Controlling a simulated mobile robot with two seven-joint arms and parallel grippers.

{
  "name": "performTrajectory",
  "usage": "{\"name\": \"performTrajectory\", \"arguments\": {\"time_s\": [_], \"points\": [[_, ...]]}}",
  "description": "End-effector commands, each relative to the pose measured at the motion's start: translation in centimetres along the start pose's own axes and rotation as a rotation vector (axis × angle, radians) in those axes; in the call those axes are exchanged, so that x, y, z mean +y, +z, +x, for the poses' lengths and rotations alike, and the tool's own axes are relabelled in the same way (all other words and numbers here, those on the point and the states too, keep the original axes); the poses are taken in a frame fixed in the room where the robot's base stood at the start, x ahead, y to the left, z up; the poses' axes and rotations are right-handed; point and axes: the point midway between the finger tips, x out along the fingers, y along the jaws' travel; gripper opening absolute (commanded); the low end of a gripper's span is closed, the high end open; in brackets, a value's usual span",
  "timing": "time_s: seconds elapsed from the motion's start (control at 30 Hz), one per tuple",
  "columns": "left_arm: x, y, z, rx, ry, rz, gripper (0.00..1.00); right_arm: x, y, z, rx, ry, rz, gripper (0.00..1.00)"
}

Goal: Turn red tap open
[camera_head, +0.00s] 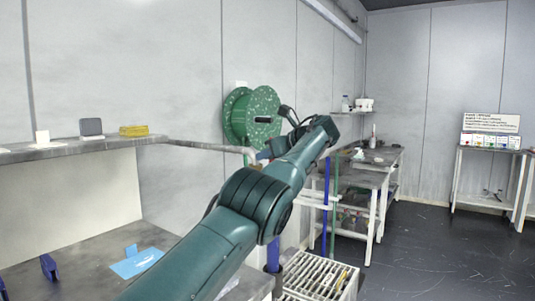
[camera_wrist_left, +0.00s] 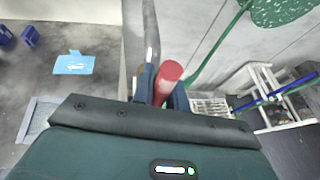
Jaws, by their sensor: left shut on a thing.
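The red tap handle (camera_wrist_left: 168,76) shows in the left wrist view, at the end of the grey metal pipe (camera_wrist_left: 151,40). My left gripper (camera_wrist_left: 163,90) has its two blue fingers on either side of the red handle and is shut on it. In the head view the pipe (camera_head: 205,146) runs along the wall to the right and ends behind my left arm. There the red handle and most of my left gripper are hidden by the arm. How far the tap is turned I cannot tell. My right gripper is in neither view.
A green hose reel (camera_head: 240,120) hangs on the wall beside the pipe end. A slatted white crate (camera_head: 315,279) stands on the floor below. A shelf (camera_head: 70,151) and a worktop with a blue sheet (camera_head: 136,263) lie left. Floor at right is open.

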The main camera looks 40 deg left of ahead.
Motion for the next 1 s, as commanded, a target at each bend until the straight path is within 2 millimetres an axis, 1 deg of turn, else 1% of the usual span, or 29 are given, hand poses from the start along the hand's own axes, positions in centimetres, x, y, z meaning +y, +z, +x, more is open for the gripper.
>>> {"name": "performTrajectory", "arguments": {"time_s": [0.27,0.3,0.53,0.73,0.83,0.93,1.0], "points": [[-0.1,0.1,-0.1,-0.003,-0.004,0.002,0.0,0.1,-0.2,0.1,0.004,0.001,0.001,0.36],[-0.1,0.1,-0.1,-0.004,-0.004,0.002,0.17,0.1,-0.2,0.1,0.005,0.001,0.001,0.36],[0.0,0.1,0.0,-0.002,-0.001,0.002,0.36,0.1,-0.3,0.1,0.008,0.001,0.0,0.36],[0.0,0.0,0.0,-0.001,0.0,0.002,0.36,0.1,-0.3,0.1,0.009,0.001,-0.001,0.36],[0.0,-0.1,-0.3,-0.002,-0.001,0.002,0.36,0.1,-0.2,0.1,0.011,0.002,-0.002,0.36],[-0.1,-0.2,-1.4,-0.002,-0.002,0.001,0.36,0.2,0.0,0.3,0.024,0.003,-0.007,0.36],[-0.1,-0.3,-2.6,-0.003,-0.004,0.001,0.36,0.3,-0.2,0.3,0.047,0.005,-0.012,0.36]]}}
